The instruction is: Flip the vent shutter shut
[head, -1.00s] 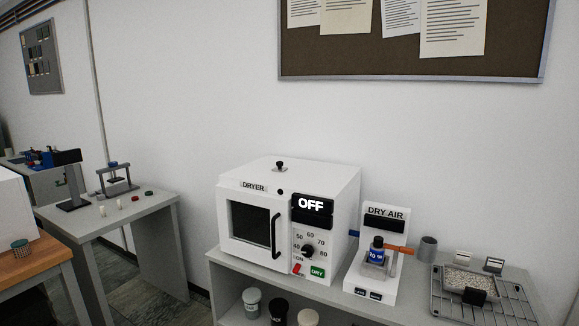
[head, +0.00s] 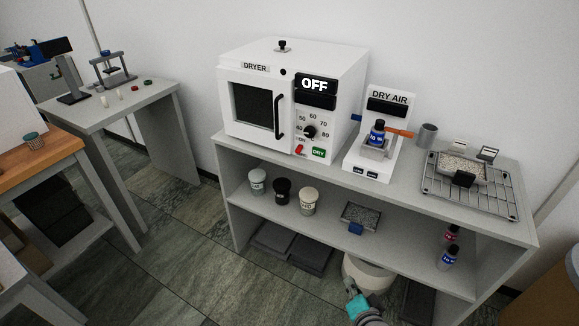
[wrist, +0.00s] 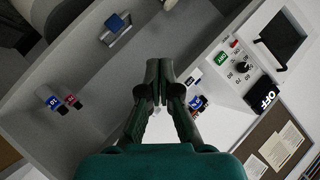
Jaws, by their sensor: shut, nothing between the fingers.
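The white dryer (head: 270,108) stands on the left of the bench, its display reading OFF and its door shut. A small black knob (head: 282,46) stands on its top, and a small dark round spot (head: 283,72) is on its front above the door. I cannot tell which part is the vent shutter. The dryer also shows upper right in the wrist view (wrist: 256,45), its top hidden there. My gripper (wrist: 158,68) is shut and empty, its fingers together. In the head view it shows low at the bottom (head: 349,283), in front of the bench and well below the dryer.
The grey bench (head: 400,192) has a lower shelf with several jars, a small tray (head: 360,215) and two bottles (head: 448,245). A dry-air unit (head: 384,135) and a wire rack (head: 470,185) stand right of the dryer. The floor left of the bench is clear.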

